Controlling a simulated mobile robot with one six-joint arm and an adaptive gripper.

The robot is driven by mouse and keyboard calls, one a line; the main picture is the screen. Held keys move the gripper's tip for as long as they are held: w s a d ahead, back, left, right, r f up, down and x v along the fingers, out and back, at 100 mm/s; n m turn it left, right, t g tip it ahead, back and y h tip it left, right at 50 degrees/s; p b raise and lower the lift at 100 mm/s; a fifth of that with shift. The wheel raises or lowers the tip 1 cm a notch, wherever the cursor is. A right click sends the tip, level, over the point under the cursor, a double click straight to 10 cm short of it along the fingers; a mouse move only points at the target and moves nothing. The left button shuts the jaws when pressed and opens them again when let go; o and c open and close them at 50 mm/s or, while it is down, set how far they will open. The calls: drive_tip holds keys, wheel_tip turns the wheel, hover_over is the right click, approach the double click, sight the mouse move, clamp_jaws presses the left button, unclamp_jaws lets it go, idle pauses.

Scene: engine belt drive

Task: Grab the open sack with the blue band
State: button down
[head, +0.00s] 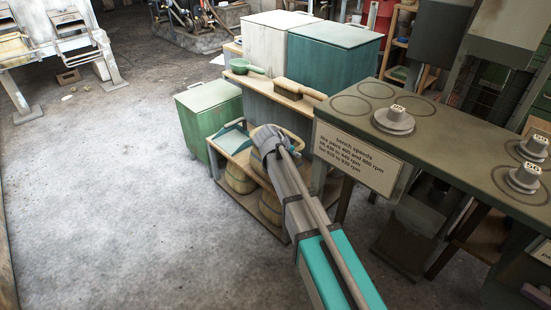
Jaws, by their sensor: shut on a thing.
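My arm reaches from the bottom of the head view to the low wooden shelf, and my gripper (268,146) is at its top. A tan, rounded sack (260,131) shows just behind and around the gripper, with a small blue patch at its right side, and my gripper is shut on it. The arm's end covers most of this sack, so its mouth and the full band are hidden. Two more tan sacks stand on the lower level, one at the left (239,179) and one partly behind my arm (270,207).
A teal dustpan-like thing (229,137) lies on the shelf's top left. A green bin (208,118) stands left of the shelf. A brush (299,89) and a green scoop (245,66) lie on the ledge behind. A bench with a sign (357,157) stands close at right.

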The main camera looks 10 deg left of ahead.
drive_tip(key=shift+r, duration=0.1)
idle(0.4)
drive_tip(key=shift+s+a+r+p, duration=0.1)
drive_tip(key=shift+s+r+p, duration=0.05)
drive_tip(key=shift+r+p, duration=0.5)
wheel_tip(320, 180, up, 6)
drive_tip(key=p, duration=0.6)
drive_tip(key=shift+r, duration=0.1)
drive_tip(key=s+a, duration=1.2)
drive_tip(key=s, duration=0.3)
drive_tip(key=shift+s+f, duration=0.25)
drive_tip(key=shift+f, duration=0.1)
drive_tip(key=shift+r, duration=0.1)
